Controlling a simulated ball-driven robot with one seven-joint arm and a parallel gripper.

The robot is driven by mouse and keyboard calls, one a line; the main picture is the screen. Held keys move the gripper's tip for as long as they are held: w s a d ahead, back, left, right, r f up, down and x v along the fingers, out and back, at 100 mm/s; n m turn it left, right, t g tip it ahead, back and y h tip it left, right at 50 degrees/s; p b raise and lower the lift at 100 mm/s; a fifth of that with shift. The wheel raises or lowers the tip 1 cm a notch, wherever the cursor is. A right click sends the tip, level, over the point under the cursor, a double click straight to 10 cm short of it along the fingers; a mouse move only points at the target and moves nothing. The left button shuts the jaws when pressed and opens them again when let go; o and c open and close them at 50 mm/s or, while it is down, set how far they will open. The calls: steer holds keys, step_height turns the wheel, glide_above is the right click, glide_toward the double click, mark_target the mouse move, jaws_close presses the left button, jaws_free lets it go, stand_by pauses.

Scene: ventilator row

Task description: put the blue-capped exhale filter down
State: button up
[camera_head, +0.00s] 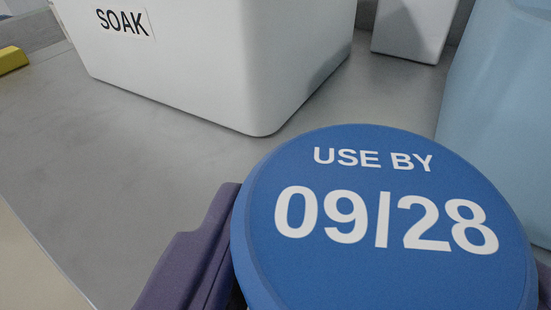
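The blue-capped exhale filter (380,270) fills the lower right of the view, close to the camera. Its round blue cap faces me and reads "USE BY 09/28" in white. The cap hides the filter's body and whatever is under it. My gripper (385,235) has purple fingers at both sides of the cap, the left one against its rim and the right one just showing at the picture's edge. It appears shut on the filter. Whether the filter touches the counter is hidden.
A grey metal counter (130,150) lies beyond, bare at the left, with its edge at lower left. A white bin labelled "SOAK" (220,60) stands behind the filter. A smaller white container (412,30) is at the back, a pale blue container (500,110) at right, a yellow object (12,60) far left.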

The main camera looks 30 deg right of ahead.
steer(key=w, duration=0.1)
steer(key=w+d, duration=0.1)
steer(key=w, duration=0.1)
steer(key=w+d, duration=0.1)
steer(key=w, duration=0.1)
steer(key=shift+w+f+b, duration=0.2)
steer(key=shift+f+b, duration=0.1)
steer(key=shift+b, duration=0.1)
steer(key=shift+f+b, duration=0.8)
steer(key=shift+f, duration=0.9)
steer(key=shift+f, duration=0.1)
steer(key=o, duration=1.1)
steer(key=shift+c, duration=0.2)
